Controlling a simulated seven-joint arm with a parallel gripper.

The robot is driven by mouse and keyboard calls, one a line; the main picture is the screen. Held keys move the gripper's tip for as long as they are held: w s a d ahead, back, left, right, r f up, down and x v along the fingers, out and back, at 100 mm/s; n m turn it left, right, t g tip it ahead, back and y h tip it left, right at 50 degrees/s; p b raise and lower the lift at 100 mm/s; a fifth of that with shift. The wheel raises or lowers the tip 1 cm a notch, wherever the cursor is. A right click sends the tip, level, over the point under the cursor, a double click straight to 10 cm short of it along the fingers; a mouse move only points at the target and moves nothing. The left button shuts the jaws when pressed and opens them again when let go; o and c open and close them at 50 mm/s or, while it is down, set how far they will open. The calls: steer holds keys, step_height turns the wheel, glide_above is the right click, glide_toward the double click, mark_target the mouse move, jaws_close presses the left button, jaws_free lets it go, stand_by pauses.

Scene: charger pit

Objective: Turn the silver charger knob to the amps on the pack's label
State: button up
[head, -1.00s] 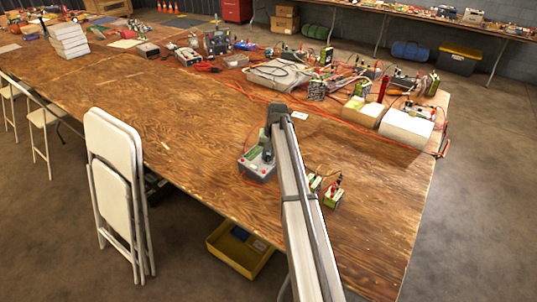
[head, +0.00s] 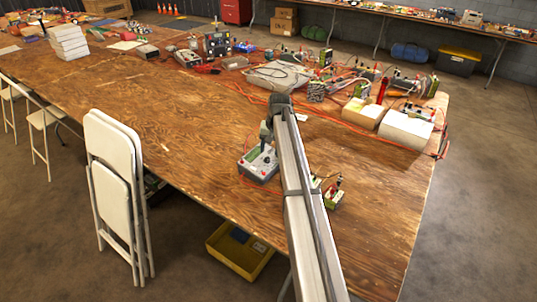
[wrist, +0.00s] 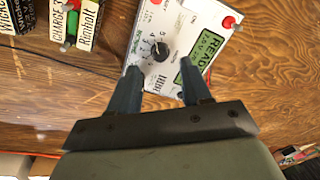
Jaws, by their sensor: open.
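The silver charger (head: 258,164) sits near the table's front edge. In the wrist view its pale face (wrist: 175,22) shows a green display, a red button and a black knob (wrist: 160,51) with numbers around it. The knob's exact setting is too small to read surely. My gripper (wrist: 160,68) is open and empty, its fingers over the charger's face near the knob, one toward each side. It also shows in the head view (head: 265,137) above the charger's back. A pack (wrist: 74,30) has a white label with "CHARGE 3" and "Rimholt"; the label is partly cut off.
A second labelled pack (wrist: 18,14) lies at the wrist view's upper left corner. Small green packs (head: 333,195) stand right of my arm in the head view. Thin wires run from the charger. The wooden table (head: 180,130) is clear to the left.

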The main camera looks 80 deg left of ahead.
step_height(320, 180, up, 9)
steer(key=w+d, duration=0.1)
stand_by(0.3)
steer(key=shift+w+d+r, duration=0.1)
stand_by(0.3)
